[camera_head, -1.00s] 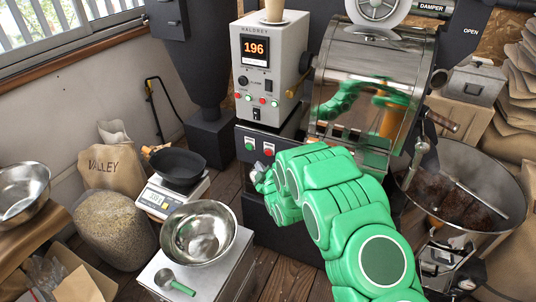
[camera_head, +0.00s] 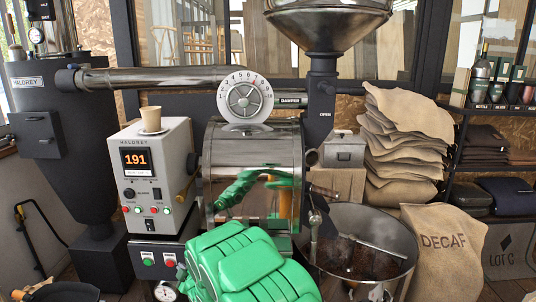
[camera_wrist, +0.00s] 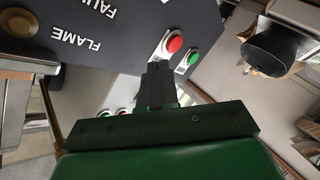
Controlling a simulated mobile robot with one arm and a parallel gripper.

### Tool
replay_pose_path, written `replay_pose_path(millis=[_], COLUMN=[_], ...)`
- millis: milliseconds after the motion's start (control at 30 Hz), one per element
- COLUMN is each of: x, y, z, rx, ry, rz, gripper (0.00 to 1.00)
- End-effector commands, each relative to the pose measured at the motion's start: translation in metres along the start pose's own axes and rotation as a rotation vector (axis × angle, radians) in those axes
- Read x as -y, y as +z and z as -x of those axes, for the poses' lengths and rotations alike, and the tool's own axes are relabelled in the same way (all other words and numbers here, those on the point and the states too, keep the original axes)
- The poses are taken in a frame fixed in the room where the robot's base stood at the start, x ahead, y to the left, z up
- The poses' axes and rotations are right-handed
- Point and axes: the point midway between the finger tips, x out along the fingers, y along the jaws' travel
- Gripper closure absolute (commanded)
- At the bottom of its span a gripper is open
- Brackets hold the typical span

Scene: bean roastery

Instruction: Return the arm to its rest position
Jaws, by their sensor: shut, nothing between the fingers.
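My green arm (camera_head: 245,265) is bent in front of the roaster, at the bottom middle of the head view. The gripper end is not visible there. In the wrist view my gripper (camera_wrist: 158,68) has its dark fingers together with nothing between them. The fingertips point toward a dark panel and lie just below and left of a red button (camera_wrist: 172,42) in the picture. I cannot tell whether they touch it. A green button (camera_wrist: 193,56) sits right beside the red one. No rest place for the arm is marked in view.
The roaster drum (camera_head: 253,165) stands close behind my arm. A control box (camera_head: 158,180) showing 191 and bearing a paper cup (camera_head: 151,118) stands to its left. The cooling tray (camera_head: 393,236) with dark beans and a DECAF sack (camera_head: 443,250) are right of my arm.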

Motion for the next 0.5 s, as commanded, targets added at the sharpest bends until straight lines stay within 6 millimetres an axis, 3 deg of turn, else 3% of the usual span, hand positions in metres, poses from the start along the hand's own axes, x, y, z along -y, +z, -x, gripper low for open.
replay_pose_path(millis=[167,500], x=[-0.042,-0.095], y=[0.015,0.039], z=[0.024,0.073], rx=[0.116,0.299], ry=[-0.02,-0.045], rz=[-0.058,-0.159], gripper=[1.0,1.0])
